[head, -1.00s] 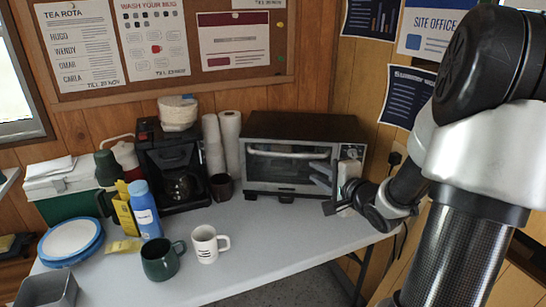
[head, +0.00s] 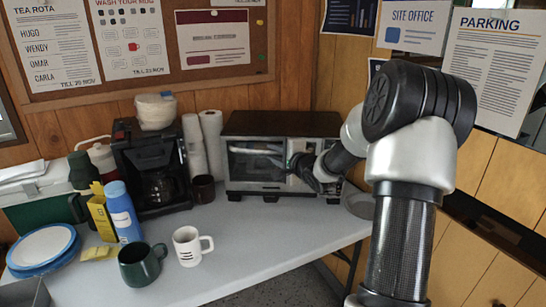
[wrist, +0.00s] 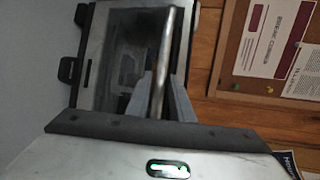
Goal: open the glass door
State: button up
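The oven (head: 252,163) stands at the back right of the table, with a dark top and silver frame. Its glass door (head: 245,170) looks shut. The door also shows in the wrist view (wrist: 128,45), with the oven turned on its side. The bar handle (wrist: 168,40) crosses the door there. My gripper (wrist: 160,90) has one grey finger on each side of the handle. The frames do not show clearly whether the fingers press on it. In the head view my arm reaches the oven's right front and hides part of the door and control panel.
A green mug (head: 140,264) and a white mug (head: 188,246) are near the front. The table (head: 270,235) before the oven is clear.

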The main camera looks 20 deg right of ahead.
jog(key=shift+w+f, duration=0.1)
jog(key=shift+w, duration=0.35)
jog(key=shift+c, duration=0.2)
grip_shut()
jog(key=shift+s+a, duration=0.1)
jog(key=shift+s, duration=0.1)
